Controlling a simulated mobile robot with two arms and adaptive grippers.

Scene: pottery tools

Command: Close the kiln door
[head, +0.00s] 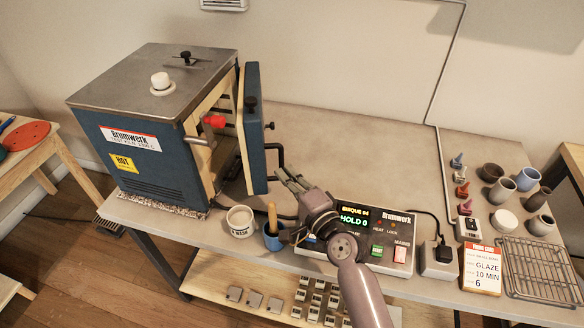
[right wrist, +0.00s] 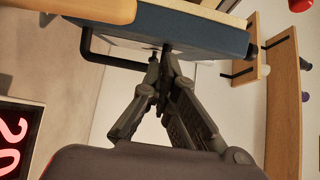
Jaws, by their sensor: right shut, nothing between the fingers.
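The blue kiln (head: 150,150) stands at the left of the bench. Its thick door (head: 254,130) is open, swung out to the right of the kiln mouth. A black bar handle (head: 279,152) sticks out from the door's outer face. My right gripper (head: 284,174) is shut and empty, beside the door's outer face near the handle. In the right wrist view, its fingertips (right wrist: 163,62) are close together by the blue door (right wrist: 205,32), and the handle (right wrist: 88,50) is left of them. Whether they touch the door, I cannot tell. My left gripper is not in view.
A white cup (head: 240,222) and a blue pot (head: 272,238) with a wooden-handled tool stand in front of the door. The controller box (head: 385,222) lies under my right arm. Pots (head: 503,190) and a wire rack (head: 543,268) are at the right. The bench behind the door is clear.

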